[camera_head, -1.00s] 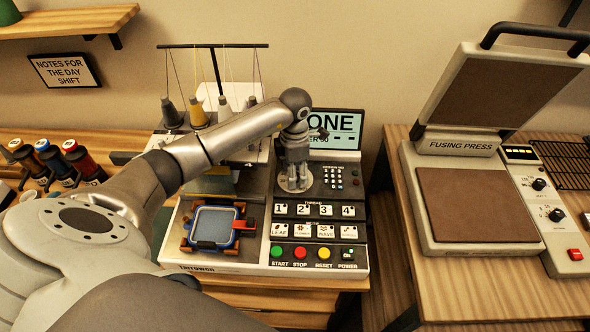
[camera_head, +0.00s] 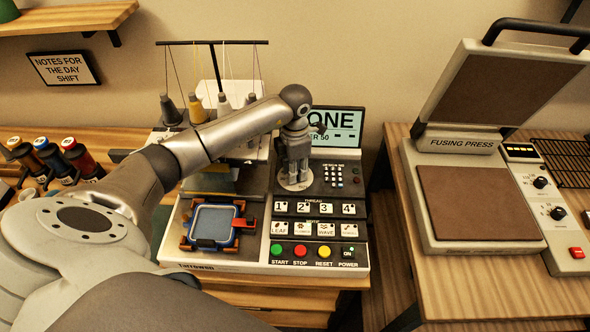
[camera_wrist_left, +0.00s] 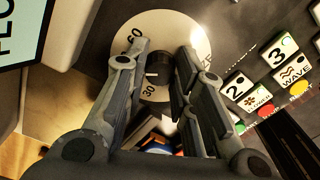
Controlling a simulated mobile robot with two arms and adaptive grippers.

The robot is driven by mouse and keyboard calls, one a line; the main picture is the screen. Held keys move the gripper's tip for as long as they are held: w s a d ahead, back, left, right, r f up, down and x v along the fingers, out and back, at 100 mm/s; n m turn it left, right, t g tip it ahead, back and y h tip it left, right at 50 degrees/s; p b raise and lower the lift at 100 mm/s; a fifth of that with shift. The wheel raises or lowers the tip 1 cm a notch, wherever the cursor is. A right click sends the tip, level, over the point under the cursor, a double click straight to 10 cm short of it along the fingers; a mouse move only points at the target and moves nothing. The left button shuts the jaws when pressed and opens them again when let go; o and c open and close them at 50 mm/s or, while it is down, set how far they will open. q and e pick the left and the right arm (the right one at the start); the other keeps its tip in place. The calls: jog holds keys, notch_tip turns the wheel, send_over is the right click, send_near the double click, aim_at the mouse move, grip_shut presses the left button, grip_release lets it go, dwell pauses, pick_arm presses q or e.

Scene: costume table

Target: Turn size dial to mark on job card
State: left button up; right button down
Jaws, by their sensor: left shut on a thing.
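The size dial (camera_head: 296,183) is a pale round disc with numbers around a dark knob, on the embroidery machine's panel. In the left wrist view, the disc (camera_wrist_left: 195,30) shows "60" and "30", and the dark knob (camera_wrist_left: 153,70) with a white line sits between the fingers. My left gripper (camera_head: 294,172) points down at the dial, its fingers shut on the knob; it fills the middle of the left wrist view (camera_wrist_left: 155,80). The machine's screen (camera_head: 337,127) is partly hidden by my arm; "ONE" and a line ending in "50" are readable. I see no job card. My right gripper is not in view.
Thread and motif buttons (camera_head: 320,209) and coloured start, stop and reset buttons (camera_head: 300,251) lie just in front of the dial. A hoop (camera_head: 211,226) sits left of them. Thread spools (camera_head: 82,159) stand at left. A fusing press (camera_head: 470,200) stands on the right table.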

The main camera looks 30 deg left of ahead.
pick_arm(q)
jog(key=n+b, duration=0.1)
jog(key=n, duration=0.5)
dwell(0.6)
jog(key=o, duration=1.1)
jog(key=shift+c, duration=0.2)
notch_tip(320, 180, up, 12)
dwell(0.3)
